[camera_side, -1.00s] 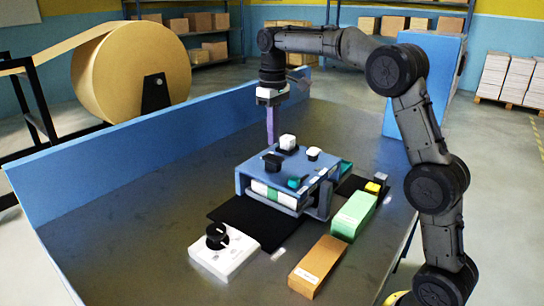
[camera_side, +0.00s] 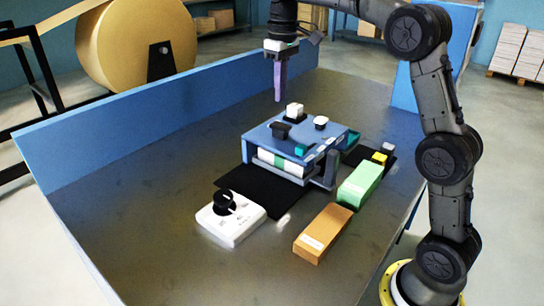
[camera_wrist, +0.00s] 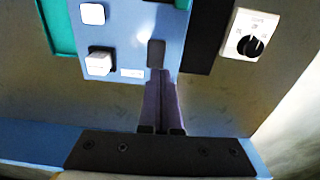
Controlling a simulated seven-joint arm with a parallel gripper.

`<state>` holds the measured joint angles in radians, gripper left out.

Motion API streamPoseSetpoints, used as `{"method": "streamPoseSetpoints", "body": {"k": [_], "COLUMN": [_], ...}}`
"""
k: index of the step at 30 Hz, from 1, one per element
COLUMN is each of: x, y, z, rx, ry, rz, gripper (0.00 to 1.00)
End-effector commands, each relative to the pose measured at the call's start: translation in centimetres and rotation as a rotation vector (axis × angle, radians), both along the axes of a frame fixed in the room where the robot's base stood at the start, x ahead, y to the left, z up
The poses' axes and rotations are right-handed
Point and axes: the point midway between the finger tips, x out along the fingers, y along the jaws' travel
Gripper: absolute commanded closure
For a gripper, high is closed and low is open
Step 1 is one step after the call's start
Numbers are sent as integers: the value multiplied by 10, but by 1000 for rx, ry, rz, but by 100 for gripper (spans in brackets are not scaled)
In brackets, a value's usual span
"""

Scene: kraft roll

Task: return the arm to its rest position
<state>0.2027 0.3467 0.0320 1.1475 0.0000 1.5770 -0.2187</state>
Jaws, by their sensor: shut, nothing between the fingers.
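My gripper (camera_side: 277,99) hangs fingers down in the air above the table, behind and a little left of the blue box-shaped device (camera_side: 262,137). Its two purple fingers are closed together with nothing between them. They look apart from the device. In the wrist view the closed fingers (camera_wrist: 161,77) point toward the device's blue top (camera_wrist: 122,42).
A white dial box (camera_side: 231,223) stands at the front left, also in the wrist view (camera_wrist: 250,34). An orange block (camera_side: 322,234) and a green block (camera_side: 360,182) lie at right. A blue wall (camera_side: 170,108) edges the table's left side. The left table surface is clear.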

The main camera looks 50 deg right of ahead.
Motion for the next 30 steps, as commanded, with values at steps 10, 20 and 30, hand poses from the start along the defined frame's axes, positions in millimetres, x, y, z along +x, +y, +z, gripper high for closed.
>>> {"method": "streamPoseSetpoints", "body": {"k": [10,20,30], "x": [-108,-220,-287], "y": [52,83,92], "z": [64,27,-66], "rx": [-25,-23,1], "ry": [-165,-324,-423], "rz": [70,82,33], "gripper": [100,100,100]}}
